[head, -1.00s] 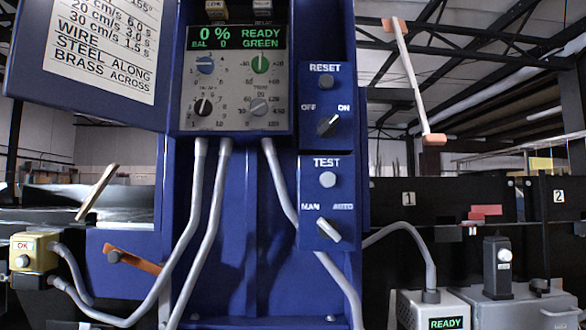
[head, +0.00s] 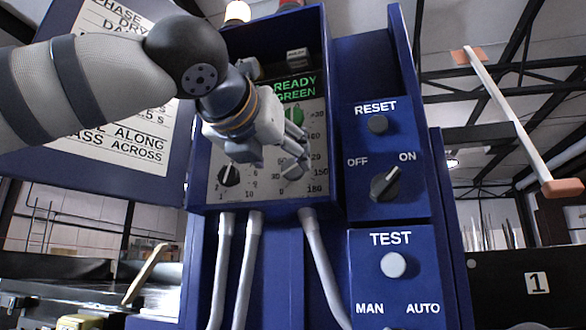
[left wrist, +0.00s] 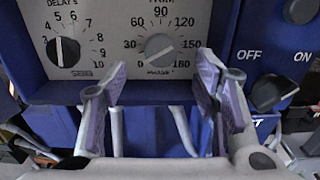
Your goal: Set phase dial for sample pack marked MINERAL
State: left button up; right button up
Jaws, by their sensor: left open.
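The phase dial is a grey knob (head: 293,168) at the lower right of the control panel (head: 262,190), with a scale from 0 to 180. In the left wrist view the same grey knob (left wrist: 159,47) sits above and between my fingers, apart from them; its exact setting is hard to read. My left gripper (head: 296,143) is open and empty in front of the panel, hiding part of it. In the left wrist view its two fingers (left wrist: 160,85) stand wide apart. The sample pack marked MINERAL is not visible. My right gripper is out of view.
A black dial (left wrist: 63,50) sits left of the grey one. The RESET box (head: 377,125) with its OFF/ON switch (head: 385,184) and the TEST box (head: 394,265) stand close on the right. Grey cables (head: 318,255) hang below the panel. My left arm partly covers the chart (head: 110,140).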

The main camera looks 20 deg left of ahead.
aim_at(292, 169)
pick_arm(q)
jog(key=w, duration=0.5)
jog(key=shift+d, duration=0.15)
jog(key=shift+c, duration=0.5)
jog(key=c, duration=1.1)
jog(key=shift+o, duration=0.2)
jog(key=shift+w, duration=0.1)
